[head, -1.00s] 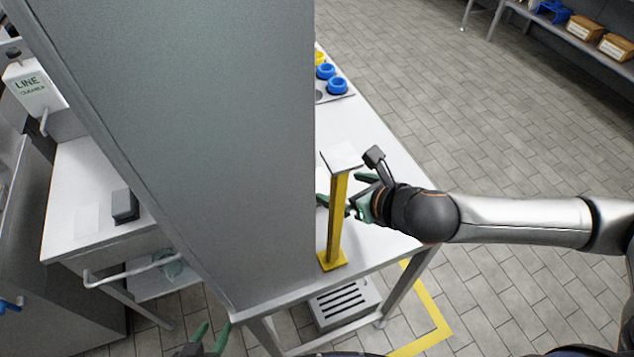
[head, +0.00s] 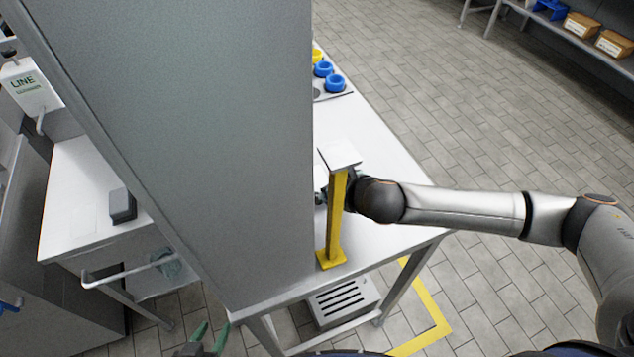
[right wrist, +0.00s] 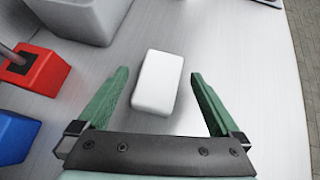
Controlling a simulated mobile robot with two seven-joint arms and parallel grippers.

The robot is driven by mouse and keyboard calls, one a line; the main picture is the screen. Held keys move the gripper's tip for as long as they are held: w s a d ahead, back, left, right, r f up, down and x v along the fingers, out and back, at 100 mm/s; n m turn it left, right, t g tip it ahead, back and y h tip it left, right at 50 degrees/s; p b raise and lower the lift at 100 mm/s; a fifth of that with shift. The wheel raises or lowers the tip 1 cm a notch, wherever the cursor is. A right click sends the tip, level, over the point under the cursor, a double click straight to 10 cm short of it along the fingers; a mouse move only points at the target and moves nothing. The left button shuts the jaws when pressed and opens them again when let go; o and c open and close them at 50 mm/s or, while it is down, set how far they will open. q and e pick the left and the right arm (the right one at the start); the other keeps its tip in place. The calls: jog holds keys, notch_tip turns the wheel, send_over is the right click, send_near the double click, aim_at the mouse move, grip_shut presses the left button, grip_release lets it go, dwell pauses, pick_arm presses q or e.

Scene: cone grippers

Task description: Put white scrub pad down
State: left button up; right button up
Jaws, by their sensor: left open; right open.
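The white scrub pad (right wrist: 158,82) lies on the pale tabletop in the right wrist view, between the two green fingers of my right gripper (right wrist: 158,73). The fingers are spread, with a visible gap on both sides of the pad. In the head view the pad is hidden behind the tall grey panel (head: 190,130) and the yellow post (head: 335,215), and my right gripper is mostly hidden there too. My left gripper (head: 211,334) shows its green fingers, open and empty, at the bottom edge of the head view.
Near the pad stand a grey container (right wrist: 85,15), a red block (right wrist: 35,75) with a dark opening, and a blue block (right wrist: 14,137). Blue cups (head: 334,83) sit farther back on the table (head: 385,165). The tabletop right of the pad is clear.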

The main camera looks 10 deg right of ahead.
jog(key=c, duration=1.5)
jog(key=shift+r, duration=0.1)
